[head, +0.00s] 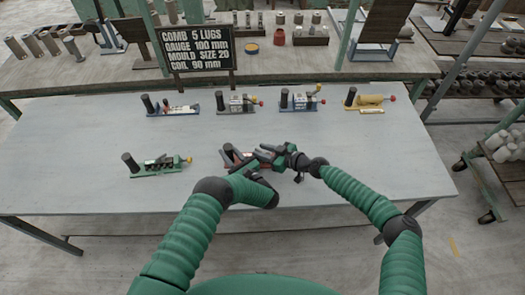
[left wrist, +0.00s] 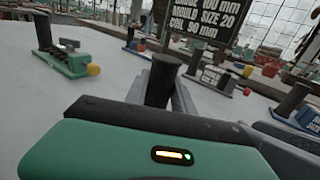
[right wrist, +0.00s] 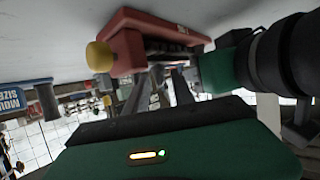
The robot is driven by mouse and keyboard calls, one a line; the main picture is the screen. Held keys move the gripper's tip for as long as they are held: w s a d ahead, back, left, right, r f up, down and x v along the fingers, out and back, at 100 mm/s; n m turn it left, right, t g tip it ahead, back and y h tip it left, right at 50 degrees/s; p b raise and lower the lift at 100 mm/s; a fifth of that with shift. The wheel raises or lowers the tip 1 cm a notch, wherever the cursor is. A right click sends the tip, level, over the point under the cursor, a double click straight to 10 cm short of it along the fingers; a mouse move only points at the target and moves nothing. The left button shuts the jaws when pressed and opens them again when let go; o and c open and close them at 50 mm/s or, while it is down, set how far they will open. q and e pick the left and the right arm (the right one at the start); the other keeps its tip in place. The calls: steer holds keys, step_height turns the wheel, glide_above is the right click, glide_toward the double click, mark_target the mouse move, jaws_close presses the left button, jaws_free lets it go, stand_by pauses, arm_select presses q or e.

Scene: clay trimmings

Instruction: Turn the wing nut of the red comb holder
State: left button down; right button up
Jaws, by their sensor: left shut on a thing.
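The red comb holder (head: 229,151) stands near the middle front of the table, partly hidden by my grippers. My left gripper (head: 243,163) is at its left side. In the left wrist view a black upright post (left wrist: 161,80) stands between my left fingers, which are shut on it. My right gripper (head: 266,154) is at the holder's right side. In the right wrist view the red holder (right wrist: 135,38) appears inverted, with a yellow knob (right wrist: 99,56) on its end. My right fingers (right wrist: 166,76) point at its underside in that picture, with a gap between them. I cannot make out the wing nut.
A green holder (head: 160,168) stands at left. Behind are a blue holder (head: 180,109), a grey one (head: 238,104), another blue one (head: 300,102) and a yellow one (head: 366,102). A sign (head: 196,49) stands at the back edge. The table's right front is clear.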

jaws_close()
stand_by(0.3)
steer(key=shift+a+r+m+t, duration=0.1)
steer(key=shift+a+m+t, duration=0.2)
steer(key=shift+t, duration=0.1)
steer(key=shift+s+a+m+t+h, duration=0.5)
steer(key=shift+m+t+h, duration=0.2)
steer(key=shift+m+h, duration=0.15)
steer(key=shift+w+d+m+t+h, duration=0.1)
steer(key=shift+d+m+t+h, duration=0.1)
steer(key=shift+m+t+h, duration=0.35)
steer(key=shift+w+d+m+t+h, duration=0.1)
steer(key=shift+d+m+t+h, duration=0.2)
steer(key=shift+m+h, duration=0.35)
steer(key=shift+a, duration=0.1)
